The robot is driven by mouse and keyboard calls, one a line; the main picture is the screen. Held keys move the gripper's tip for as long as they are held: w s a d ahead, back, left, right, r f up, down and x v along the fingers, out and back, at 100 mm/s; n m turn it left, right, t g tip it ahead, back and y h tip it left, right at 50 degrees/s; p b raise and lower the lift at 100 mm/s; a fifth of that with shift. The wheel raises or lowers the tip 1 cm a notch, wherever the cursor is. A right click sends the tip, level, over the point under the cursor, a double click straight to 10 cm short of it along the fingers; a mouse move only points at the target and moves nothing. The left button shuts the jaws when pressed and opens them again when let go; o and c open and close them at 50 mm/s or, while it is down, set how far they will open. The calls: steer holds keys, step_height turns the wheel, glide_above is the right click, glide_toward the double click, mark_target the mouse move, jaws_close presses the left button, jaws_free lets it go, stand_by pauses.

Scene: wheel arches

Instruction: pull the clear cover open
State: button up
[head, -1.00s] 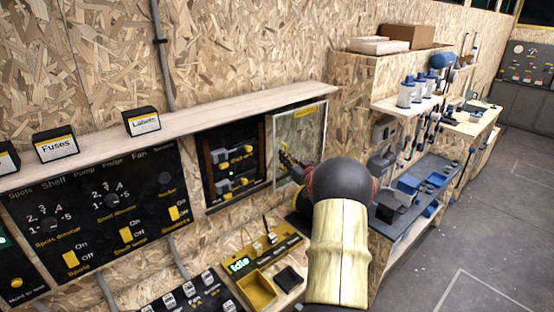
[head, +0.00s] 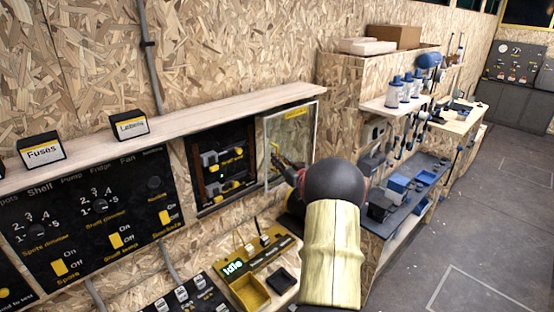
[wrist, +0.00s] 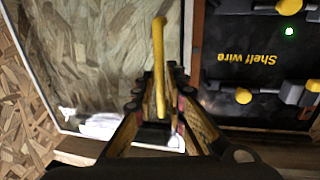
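The clear cover (head: 300,132) is a see-through panel with a pale frame and a yellow label at its top. It stands to the right of the black switch box (head: 222,165), whose switches show uncovered. In the wrist view the cover (wrist: 95,60) fills the left side, and its yellow bar handle (wrist: 159,60) runs between my fingers. My gripper (wrist: 161,95) is closed in around the handle, with a finger close on each side. In the head view my gripper (head: 281,160) is at the cover's lower left, partly hidden by my wrist. The exact finger contact is hard to see.
A wooden shelf (head: 220,108) runs above the box. A panel with dials and switches (head: 95,215) is on the left. A yellow tray (head: 250,290) lies below. A blue-grey tool bench (head: 410,190) stands to the right; the floor (head: 475,230) beyond it is open.

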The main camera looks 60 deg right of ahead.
steer(key=v, duration=1.1)
